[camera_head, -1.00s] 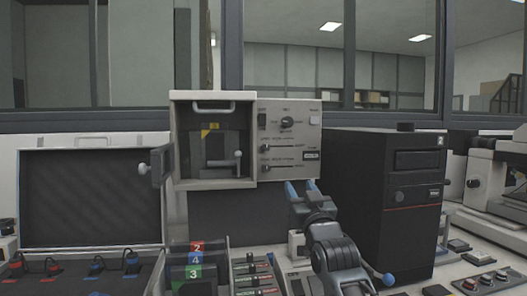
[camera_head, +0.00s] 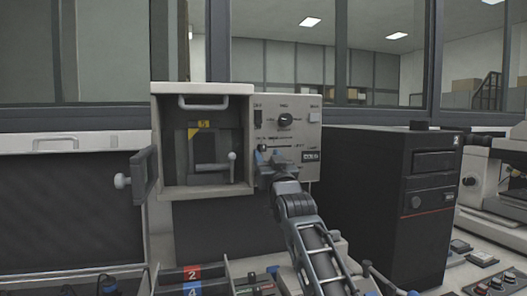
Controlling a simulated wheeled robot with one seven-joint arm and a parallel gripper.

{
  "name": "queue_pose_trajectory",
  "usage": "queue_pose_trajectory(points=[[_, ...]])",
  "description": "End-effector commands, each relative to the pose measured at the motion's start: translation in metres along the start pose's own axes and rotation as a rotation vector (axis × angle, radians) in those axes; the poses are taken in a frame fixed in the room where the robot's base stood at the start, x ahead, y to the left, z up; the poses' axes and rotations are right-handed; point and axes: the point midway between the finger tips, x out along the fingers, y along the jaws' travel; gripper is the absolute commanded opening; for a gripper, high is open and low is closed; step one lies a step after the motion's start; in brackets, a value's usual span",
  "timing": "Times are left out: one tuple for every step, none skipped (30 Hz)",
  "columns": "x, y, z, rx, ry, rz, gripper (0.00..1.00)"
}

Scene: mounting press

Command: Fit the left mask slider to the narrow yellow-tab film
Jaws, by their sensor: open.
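The grey press (camera_head: 203,88) has an open chamber at left and a control panel (camera_head: 300,130) at right. A dark film or plate with a small yellow tab (camera_head: 204,124) and a yellow corner stands inside the chamber. A pale lever with a round knob (camera_head: 231,156) crosses in front of it. The panel has an upper horizontal slider (camera_head: 285,146) with its dark knob near the left end. The lower slider is hidden behind my gripper. The panel labels are too small to read.
The chamber door (camera_head: 144,175) stands open to the left. A tall black cabinet (camera_head: 385,200) stands close at the right of my arm. Numbered coloured blocks (camera_head: 192,281) are below the press. A large dark panel (camera_head: 65,210) fills the left side.

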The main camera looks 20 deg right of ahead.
Motion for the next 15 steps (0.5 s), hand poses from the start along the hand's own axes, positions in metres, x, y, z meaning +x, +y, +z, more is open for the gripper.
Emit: queue_pose_trajectory(points=[[0.008,0.0,-0.002,0.0,0.001,0.0,0.49],[0.012,0.0,-0.002,0.0,0.001,0.0,0.49],[0.017,0.0,-0.002,0.0,0.0,0.0,0.49],[0.019,0.0,-0.001,0.0,-0.001,0.0,0.49],[0.022,0.0,-0.001,0.0,0.0,0.0,0.49],[0.025,0.0,-0.001,0.0,0.001,0.0,0.49],[0.027,0.0,-0.001,0.0,0.001,0.0,0.49],[0.029,0.0,-0.001,0.0,0.001,0.0,0.49],[0.031,0.0,0.0,0.0,0.0,0.0,0.49],[0.032,0.0,0.0,0.0,-0.001,0.0,0.49],[0.033,0.0,0.0,0.0,0.0,0.0,0.49],[0.034,0.0,-0.001,0.0,0.001,0.0,0.49],[0.034,0.0,-0.001,0.0,0.001,0.0,0.49],[0.034,0.0,-0.001,0.0,0.001,0.0,0.49],[0.034,0.0,0.0,0.0,0.001,0.0,0.49]])
